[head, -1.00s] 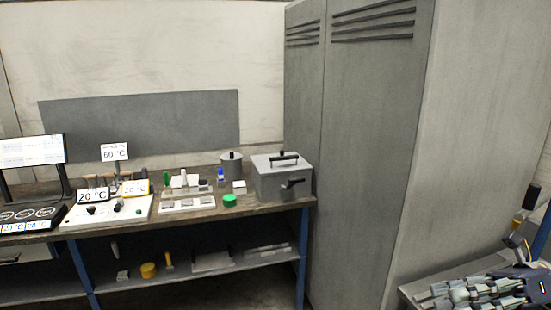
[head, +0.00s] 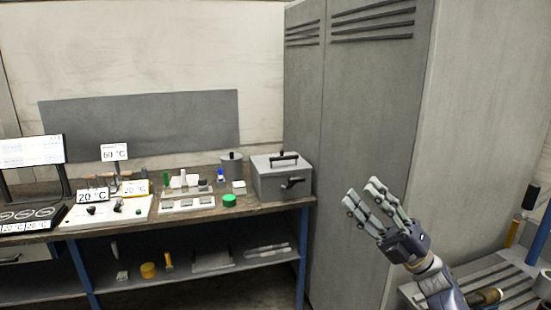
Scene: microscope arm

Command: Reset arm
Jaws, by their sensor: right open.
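My right gripper (head: 364,196) is raised in front of the grey locker, at the lower right of the head view. Its fingers point up and to the left. They are apart, with nothing between them. It touches nothing that I can see. My right forearm rises from the bottom edge of the picture. My left gripper is not in view. I cannot make out a microscope in this view.
A tall grey locker (head: 365,110) stands right of a workbench (head: 270,207). The bench holds a grey lidded box (head: 282,183), a grey pot (head: 231,165), a green round item (head: 229,200), a white panel (head: 135,211) and a screen (head: 32,151). A slatted surface (head: 520,283) is at lower right.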

